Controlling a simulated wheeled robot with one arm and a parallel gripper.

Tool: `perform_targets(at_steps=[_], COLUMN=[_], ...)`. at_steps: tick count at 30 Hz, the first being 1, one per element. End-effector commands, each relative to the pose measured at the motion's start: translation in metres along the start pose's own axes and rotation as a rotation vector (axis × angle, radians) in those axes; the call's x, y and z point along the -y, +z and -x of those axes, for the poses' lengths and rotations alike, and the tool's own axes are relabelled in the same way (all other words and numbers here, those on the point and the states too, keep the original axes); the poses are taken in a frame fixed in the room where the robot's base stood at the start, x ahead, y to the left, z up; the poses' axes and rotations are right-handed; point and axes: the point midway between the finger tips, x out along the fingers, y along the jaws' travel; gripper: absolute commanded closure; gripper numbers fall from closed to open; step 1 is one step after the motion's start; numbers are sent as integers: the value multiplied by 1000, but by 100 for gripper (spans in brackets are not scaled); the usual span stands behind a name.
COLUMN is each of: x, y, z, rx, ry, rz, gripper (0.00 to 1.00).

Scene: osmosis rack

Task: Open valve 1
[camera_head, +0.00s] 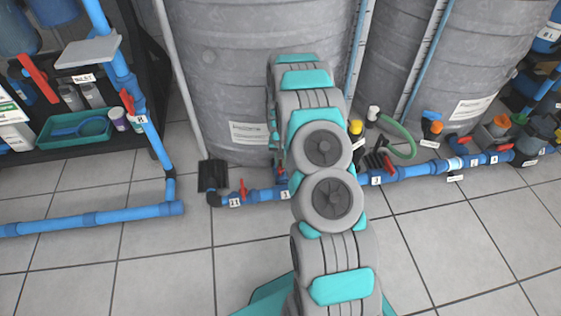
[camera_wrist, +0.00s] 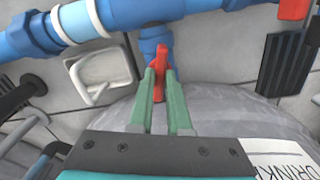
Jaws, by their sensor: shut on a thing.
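In the wrist view a red valve handle (camera_wrist: 160,63) stands on a blue fitting below a thick blue pipe (camera_wrist: 125,14). My gripper (camera_wrist: 160,80) has its two green fingers on either side of this handle and is shut on it. The handle's lower part shows between the fingers. No number tag shows beside it, so I cannot read which valve it is. In the head view my arm hides the gripper and the held handle.
A large grey tank (camera_head: 232,60) stands behind the blue floor pipe (camera_head: 265,195). Another red handle (camera_head: 243,188) is near tag 11. A black shelf (camera_head: 75,152) is at left. A white bracket (camera_wrist: 98,75) and black grate (camera_wrist: 283,65) flank the held handle.

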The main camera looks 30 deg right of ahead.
Motion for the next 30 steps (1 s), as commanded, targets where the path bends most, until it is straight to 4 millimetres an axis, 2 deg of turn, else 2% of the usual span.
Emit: perform_targets(at_steps=[12, 30], x=[0, 0], y=[0, 0], z=[0, 0], rx=[0, -1], ry=[0, 0], rz=[248, 308], gripper=[100, 100])
